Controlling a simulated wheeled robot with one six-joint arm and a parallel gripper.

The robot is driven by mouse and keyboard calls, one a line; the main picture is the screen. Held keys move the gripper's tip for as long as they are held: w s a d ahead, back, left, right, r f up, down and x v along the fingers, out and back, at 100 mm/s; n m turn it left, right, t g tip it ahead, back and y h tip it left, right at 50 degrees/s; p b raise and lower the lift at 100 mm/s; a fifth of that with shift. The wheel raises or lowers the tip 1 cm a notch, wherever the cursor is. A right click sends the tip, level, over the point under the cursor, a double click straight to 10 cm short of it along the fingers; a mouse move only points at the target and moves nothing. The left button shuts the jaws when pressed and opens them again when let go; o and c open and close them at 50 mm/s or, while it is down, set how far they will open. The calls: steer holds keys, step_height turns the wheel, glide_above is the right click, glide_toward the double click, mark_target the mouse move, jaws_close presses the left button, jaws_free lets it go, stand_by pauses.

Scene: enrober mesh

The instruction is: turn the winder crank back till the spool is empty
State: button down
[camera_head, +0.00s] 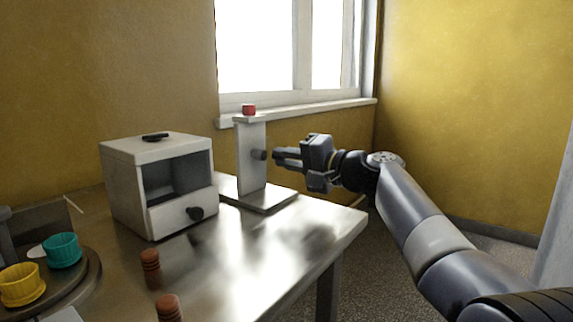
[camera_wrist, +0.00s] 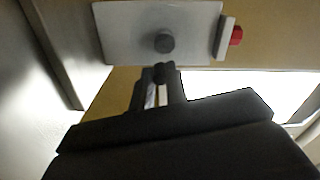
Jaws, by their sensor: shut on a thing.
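The winder stands on the metal table as an upright grey plate (camera_head: 252,165) on a flat base. A dark round hub (camera_head: 259,155) sticks out of its face; the hub also shows in the wrist view (camera_wrist: 164,42). My gripper (camera_head: 277,158) reaches in from the right, level with the hub. In the wrist view my fingers (camera_wrist: 158,80) are closed around a small dark knob (camera_wrist: 160,70) just below the hub, which looks like the crank's handle. The crank arm and the spool cannot be made out clearly.
A red piece (camera_head: 248,109) sits on top of the winder. A white box (camera_head: 160,185) with a knobbed drawer stands left of it. Brown ribbed pegs (camera_head: 151,265) stand in front. Teal (camera_head: 62,250) and yellow (camera_head: 21,285) cups sit on a round tray at left.

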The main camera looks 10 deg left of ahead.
stand_by(0.4)
steer(key=c, duration=1.4)
jaws_free()
steer(key=shift+d, duration=0.1)
steer(key=p+v, duration=0.1)
steer(key=v, duration=0.9)
steer(key=shift+s+d, duration=0.15)
steer(key=shift+d, duration=0.15)
steer(key=b+x, duration=0.1)
steer(key=x, duration=1)
steer(key=shift+s, duration=0.1)
